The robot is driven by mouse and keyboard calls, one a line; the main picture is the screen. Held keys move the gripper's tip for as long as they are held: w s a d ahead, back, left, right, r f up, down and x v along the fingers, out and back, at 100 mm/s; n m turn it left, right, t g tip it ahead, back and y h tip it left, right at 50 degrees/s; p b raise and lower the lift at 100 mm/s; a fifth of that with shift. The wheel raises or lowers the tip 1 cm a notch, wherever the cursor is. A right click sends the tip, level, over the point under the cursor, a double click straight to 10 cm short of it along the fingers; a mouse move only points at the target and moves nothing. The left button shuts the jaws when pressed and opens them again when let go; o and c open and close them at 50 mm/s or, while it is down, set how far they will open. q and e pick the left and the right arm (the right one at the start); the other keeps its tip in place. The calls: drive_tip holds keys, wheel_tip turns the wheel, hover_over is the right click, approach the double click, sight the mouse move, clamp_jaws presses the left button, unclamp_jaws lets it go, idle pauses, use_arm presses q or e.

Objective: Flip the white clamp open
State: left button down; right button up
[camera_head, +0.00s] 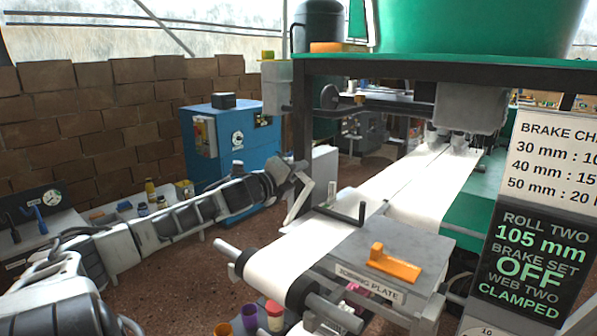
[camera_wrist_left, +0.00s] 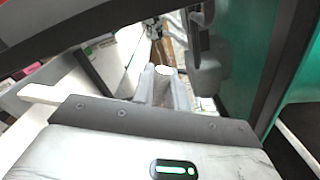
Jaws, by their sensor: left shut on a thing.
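My left gripper (camera_head: 300,174) reaches in from the left, beside the paper web, at the top of a slanted white lever that I take to be the white clamp (camera_head: 297,206). In the left wrist view, the two fingers (camera_wrist_left: 163,88) are closed around a pale, round-ended piece (camera_wrist_left: 163,72), which looks like the clamp's handle end. The clamp's lower end meets the machine near a dark bar (camera_head: 336,214) across the paper web. Its hinge cannot be made out. My right gripper is not in view.
White paper webs (camera_head: 375,195) run over the machine to a roller (camera_head: 290,285) in front. An orange block (camera_head: 393,264) lies on the joining plate (camera_head: 345,255). A dark sign (camera_head: 523,258) reads "web two clamped". A blue cabinet (camera_head: 222,150) stands behind my left arm.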

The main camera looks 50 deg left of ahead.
use_arm(q)
drive_tip(key=shift+a, duration=0.1)
drive_tip(key=c, duration=1.5)
unclamp_jaws()
drive_tip(key=shift+o, duration=0.2)
drive_tip(key=shift+s, duration=0.1)
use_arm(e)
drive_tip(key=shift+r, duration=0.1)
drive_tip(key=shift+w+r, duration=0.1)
use_arm(q)
drive_tip(key=shift+s+f, duration=0.1)
drive_tip(key=shift+s, duration=0.3)
drive_tip(key=s+d+p, duration=0.2)
drive_tip(key=s, duration=1.3)
drive_tip(key=shift+d+p, duration=0.3)
drive_tip(key=shift+d, duration=0.05)
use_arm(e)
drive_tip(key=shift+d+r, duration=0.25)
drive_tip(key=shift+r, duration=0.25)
use_arm(q)
drive_tip(key=shift+w, duration=0.1)
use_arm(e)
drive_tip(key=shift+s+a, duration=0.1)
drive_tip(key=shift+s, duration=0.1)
